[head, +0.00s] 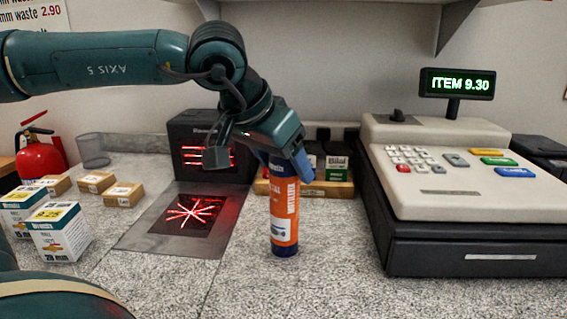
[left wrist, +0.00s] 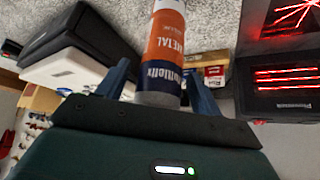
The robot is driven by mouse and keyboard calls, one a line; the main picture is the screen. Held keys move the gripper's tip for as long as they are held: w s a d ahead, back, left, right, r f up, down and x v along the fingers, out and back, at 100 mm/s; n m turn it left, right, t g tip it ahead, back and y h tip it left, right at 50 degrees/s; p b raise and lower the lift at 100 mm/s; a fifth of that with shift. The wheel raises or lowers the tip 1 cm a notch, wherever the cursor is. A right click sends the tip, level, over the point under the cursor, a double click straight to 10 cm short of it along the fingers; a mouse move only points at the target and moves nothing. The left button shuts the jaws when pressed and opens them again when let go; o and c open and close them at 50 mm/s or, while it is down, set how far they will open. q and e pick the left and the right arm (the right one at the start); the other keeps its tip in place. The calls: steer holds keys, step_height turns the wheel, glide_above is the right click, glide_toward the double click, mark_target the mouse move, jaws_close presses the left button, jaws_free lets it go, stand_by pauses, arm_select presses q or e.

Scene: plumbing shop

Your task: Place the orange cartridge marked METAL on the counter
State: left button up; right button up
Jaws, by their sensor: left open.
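The orange and dark-blue cartridge (head: 284,215) stands upright on the speckled counter (head: 335,270), between the scanner plate and the cash register. The word METAL shows on its orange label in the left wrist view (left wrist: 166,42). My left gripper (head: 289,170) is at the cartridge's top end, coming down from above. In the left wrist view its two blue fingers (left wrist: 157,76) stand apart on either side of the cartridge, with a gap showing at the left finger. The cartridge's top end is partly hidden by the gripper in the head view. My right gripper is not in view.
A black scanner (head: 210,150) with red beams and its plate (head: 150,235) lie left of the cartridge. The cash register (head: 450,245) stands right. White boxes (head: 60,232) stand left. The front counter is clear.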

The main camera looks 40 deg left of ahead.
arm_select(q)
steer(key=p+v, duration=0.1)
steer(key=v, duration=1)
steer(key=shift+s+r, duration=0.15)
steer(key=shift+r, duration=0.05)
steer(key=shift+p, duration=0.3)
